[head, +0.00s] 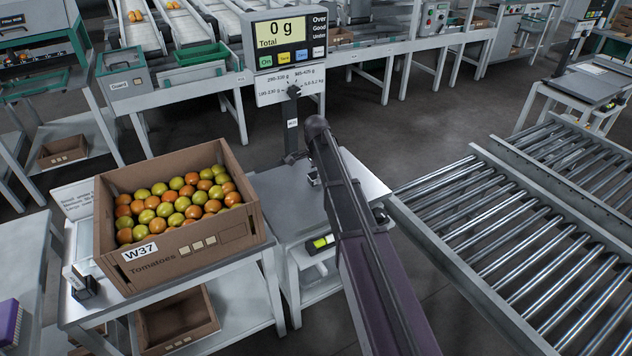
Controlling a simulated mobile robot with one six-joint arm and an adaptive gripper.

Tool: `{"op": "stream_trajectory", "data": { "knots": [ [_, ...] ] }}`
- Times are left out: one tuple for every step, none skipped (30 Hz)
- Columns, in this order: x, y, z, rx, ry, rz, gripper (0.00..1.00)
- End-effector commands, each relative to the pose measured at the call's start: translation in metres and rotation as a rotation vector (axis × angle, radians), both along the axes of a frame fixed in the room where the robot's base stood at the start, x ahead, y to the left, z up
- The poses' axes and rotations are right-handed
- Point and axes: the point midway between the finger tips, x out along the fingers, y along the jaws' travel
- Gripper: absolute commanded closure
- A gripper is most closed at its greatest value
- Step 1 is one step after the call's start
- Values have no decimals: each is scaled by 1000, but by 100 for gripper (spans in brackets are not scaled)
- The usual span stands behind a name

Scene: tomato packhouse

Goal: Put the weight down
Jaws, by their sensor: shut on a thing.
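My arm rises from the lower right and crosses in front of the scale. I cannot make out the weight either. The scale's pale platform (272,187) shows to both sides of my arm, and its display (281,32) reads 0 g Total. A small dark and metallic piece (313,178) shows at the left edge of my arm over the platform; I cannot tell what it is.
A cardboard crate (190,258) of red and green tomatoes, labelled W37, stands on a table left of the scale. An empty brown crate (176,318) is on the shelf below. A roller conveyor (480,235) lies to the right. Sorting lanes (150,30) run behind.

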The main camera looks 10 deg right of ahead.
Motion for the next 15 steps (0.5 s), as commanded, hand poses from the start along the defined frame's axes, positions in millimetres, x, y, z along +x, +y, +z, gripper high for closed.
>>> {"op": "stream_trajectory", "data": {
  "knots": [
    [0, 0, -6, 0, 0, 0, 100],
    [0, 0, -7, 0, 0, 0, 100],
    [0, 0, -8, 0, 0, 0, 100],
    [0, 0, -9, 0, 0, 0, 100],
    [0, 0, -9, 0, 0, 0, 100],
    [0, 0, -9, 0, 0, 0, 100],
    [0, 0, -9, 0, 0, 0, 100],
    [0, 0, -9, 0, 0, 0, 100],
    [0, 0, -9, 0, 0, 0, 100],
    [0, 0, -9, 0, 0, 0, 100],
    [0, 0, -9, 0, 0, 0, 100],
    [0, 1, -8, 0, 0, 1, 100],
    [0, 1, -8, 0, 0, 1, 100],
    [0, 1, -8, 0, 0, 1, 100],
    [0, 1, -9, 0, 0, 1, 100]
  ]
}}
